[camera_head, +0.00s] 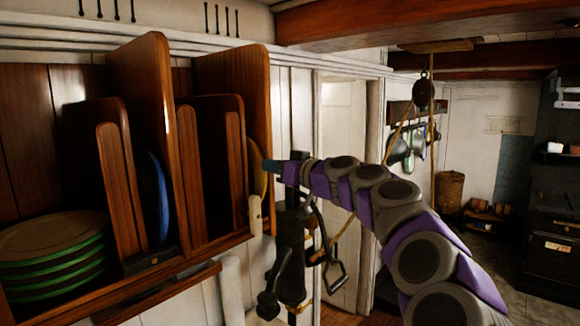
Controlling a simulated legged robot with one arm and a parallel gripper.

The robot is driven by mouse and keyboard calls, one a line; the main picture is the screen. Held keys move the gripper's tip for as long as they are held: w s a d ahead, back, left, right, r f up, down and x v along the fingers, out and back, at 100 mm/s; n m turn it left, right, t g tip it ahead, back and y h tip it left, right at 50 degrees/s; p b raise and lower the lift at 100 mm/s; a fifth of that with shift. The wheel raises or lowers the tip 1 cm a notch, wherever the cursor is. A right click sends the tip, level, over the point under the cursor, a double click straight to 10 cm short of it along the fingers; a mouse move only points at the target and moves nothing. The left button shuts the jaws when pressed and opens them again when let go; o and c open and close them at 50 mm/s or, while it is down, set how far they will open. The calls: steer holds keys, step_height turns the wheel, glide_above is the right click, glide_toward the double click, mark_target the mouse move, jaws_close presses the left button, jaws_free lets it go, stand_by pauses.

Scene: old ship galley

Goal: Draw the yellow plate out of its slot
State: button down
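The yellow plate (257,178) shows only as a narrow orange-yellow edge at the right end of the wooden rack (233,75). It stands upright against the right side of the rack's tall end divider, and the rest of it is hidden. My arm reaches in from the lower right. My gripper (270,166), with a small bluish tip, is right at the plate's visible edge. I cannot tell whether it touches the plate or whether its fingers are open.
A blue plate (155,195) stands upright in another slot to the left. Several green-rimmed plates (55,258) lie stacked at the far left. A dark pump-like fitting with handles (290,250) stands below my arm. Pans (398,150) hang at the back wall, and a dark stove (550,220) is at right.

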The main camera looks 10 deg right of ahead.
steer(key=shift+s+a+f+b, duration=0.2)
steer(key=shift+a+b, duration=0.1)
steer(key=shift+a, duration=0.35)
stand_by(0.6)
steer(key=shift+s+d+f+b, duration=0.15)
steer(key=shift+s+d+b, duration=0.05)
steer(key=shift+d+b, duration=0.4)
steer(key=shift+s+d+r, duration=0.25)
steer(key=shift+s+d, duration=0.1)
steer(key=shift+s, duration=0.3)
steer(key=shift+s+r+b, duration=0.1)
steer(key=shift+s+b, duration=0.05)
steer(key=shift+b, duration=0.15)
